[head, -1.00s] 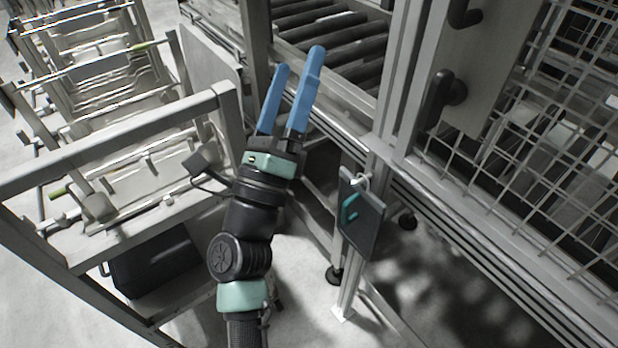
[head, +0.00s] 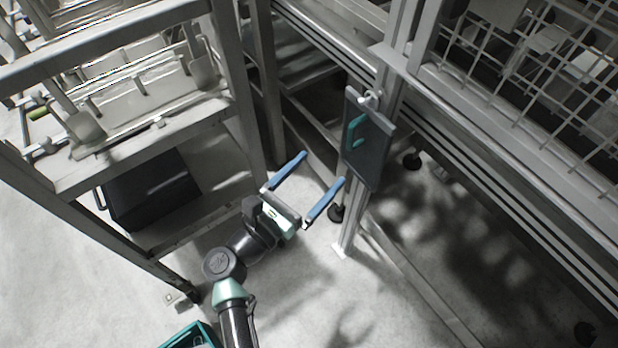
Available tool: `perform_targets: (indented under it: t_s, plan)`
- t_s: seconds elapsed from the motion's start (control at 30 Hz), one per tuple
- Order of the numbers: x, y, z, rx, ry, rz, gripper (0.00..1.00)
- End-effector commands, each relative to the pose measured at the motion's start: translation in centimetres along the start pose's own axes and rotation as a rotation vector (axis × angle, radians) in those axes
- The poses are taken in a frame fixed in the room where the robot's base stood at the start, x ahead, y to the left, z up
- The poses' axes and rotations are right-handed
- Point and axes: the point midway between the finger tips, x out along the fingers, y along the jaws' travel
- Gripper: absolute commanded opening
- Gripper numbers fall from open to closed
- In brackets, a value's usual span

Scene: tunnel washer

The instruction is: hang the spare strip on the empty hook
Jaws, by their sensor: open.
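A dark board (head: 370,155) hangs upright on the post of the machine frame, below a small white fitting (head: 370,100). A teal hook-shaped piece (head: 354,135) sticks out from the board's left part, and I see nothing hanging on it. My gripper (head: 323,167) has two blue fingers spread wide, with nothing between them. It is left of and slightly below the board in the picture, its fingers pointing up and right towards it. They appear apart from the board. I cannot make out the spare strip.
A teal crate (head: 185,338) shows partly at the bottom edge; its contents are cut off. A metal rack (head: 150,150) with a black case (head: 150,190) on its lower shelf stands left. A wire mesh guard (head: 540,75) stands right. Open floor (head: 290,300) lies below my gripper.

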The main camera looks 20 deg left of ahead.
Motion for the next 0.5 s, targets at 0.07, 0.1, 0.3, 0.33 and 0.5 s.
perform_targets:
  t_s: [0.07, 0.1, 0.3, 0.33, 0.5]
  plan:
    - [1.0, -0.1, -0.1, 0.0, -0.001, -0.002, 1.0]
    - [1.5, 0.0, -0.1, 0.0, -0.001, -0.002, 1.0]
    - [3.9, 0.0, -0.1, 0.0, -0.002, -0.002, 1.0]
    - [4.3, 0.0, -0.1, 0.0, -0.002, -0.002, 1.0]
    - [6.3, 0.0, -0.2, 0.0, -0.001, -0.003, 1.0]
